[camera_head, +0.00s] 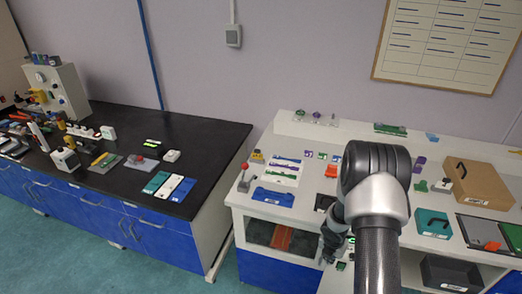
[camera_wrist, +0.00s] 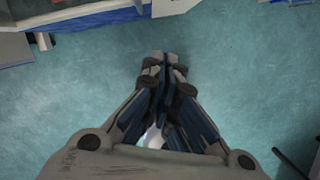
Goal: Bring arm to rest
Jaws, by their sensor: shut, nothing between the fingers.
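My gripper (camera_wrist: 166,58) shows in the wrist view with its fingers together and nothing between them. It hangs above the bare teal floor (camera_wrist: 235,70). In the head view my arm rises from the bottom, bends at a dark elbow joint, and reaches down in front of the white bench (camera_head: 254,208). My gripper (camera_head: 327,258) is small and dark there, beside the bench's front, and its fingertips are hard to make out.
A black-topped bench (camera_head: 215,138) with many small items stands at the left. The white bench holds a red-knobbed lever (camera_head: 244,178), a blue tray (camera_head: 273,197), a cardboard box (camera_head: 482,186) and a green case (camera_head: 433,223). An open dark bin (camera_head: 450,274) sits low at the right.

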